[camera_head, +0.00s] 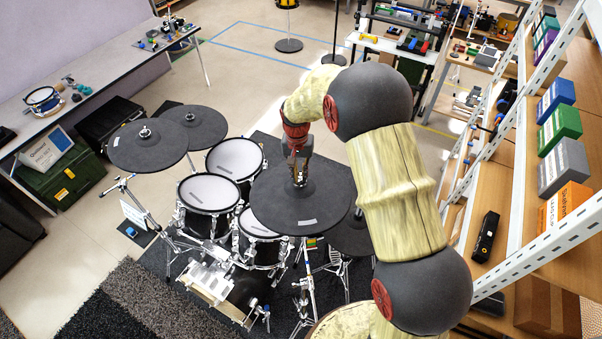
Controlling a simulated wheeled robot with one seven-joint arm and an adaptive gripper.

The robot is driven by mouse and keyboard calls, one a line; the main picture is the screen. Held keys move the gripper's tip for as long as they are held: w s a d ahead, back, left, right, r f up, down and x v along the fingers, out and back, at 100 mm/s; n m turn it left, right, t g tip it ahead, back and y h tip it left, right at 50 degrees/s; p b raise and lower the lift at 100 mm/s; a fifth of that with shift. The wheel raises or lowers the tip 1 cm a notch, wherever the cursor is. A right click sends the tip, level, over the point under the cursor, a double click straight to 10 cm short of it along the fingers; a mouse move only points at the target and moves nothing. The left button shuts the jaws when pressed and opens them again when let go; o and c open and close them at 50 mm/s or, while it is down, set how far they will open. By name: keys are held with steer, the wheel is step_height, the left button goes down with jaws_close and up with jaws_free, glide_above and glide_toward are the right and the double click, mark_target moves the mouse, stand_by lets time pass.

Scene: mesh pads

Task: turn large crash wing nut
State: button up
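A large dark round cymbal pad (272,207) stands on its stand near the middle of the head view, with a small pale label on its near edge. My gripper (299,178) points down over the centre of this pad, its fingertips at the metal fitting where the wing nut sits. The wing nut is largely hidden by the fingers, and I cannot tell whether they touch or clasp it. The finger gap is too small to judge.
Two more cymbal pads (147,146) stand at the left. Several white-topped drum pads (208,193) stand close beside and below the large pad. Another dark pad (352,236) sits low at its right. A white-framed shelf (513,160) runs along the right.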

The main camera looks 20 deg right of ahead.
jaws_close()
stand_by(0.4)
steer(key=n+b, duration=0.3)
steer(key=n, duration=0.1)
steer(key=shift+d+f+n+y, duration=0.1)
steer(key=shift+n+y, duration=0.2)
steer(key=shift+n, duration=0.1)
steer(key=n+b, duration=0.3)
steer(key=n, duration=0.3)
steer(key=shift+d+y, duration=0.1)
steer(key=shift+y, duration=0.2)
steer(key=n+b, duration=0.2)
steer(key=n, duration=0.3)
steer(key=shift+w+n, duration=0.1)
steer(key=shift+n, duration=0.3)
steer(key=n+b, duration=0.2)
steer(key=n, duration=0.3)
steer(key=shift+w+d+g, duration=0.1)
steer(key=shift+d+g, duration=0.05)
steer(key=shift+g, duration=0.25)
steer(key=shift+o, duration=1.1)
jaws_free()
steer(key=shift+d, duration=0.2)
steer(key=shift+o, duration=0.9)
steer(key=shift+a, duration=0.2)
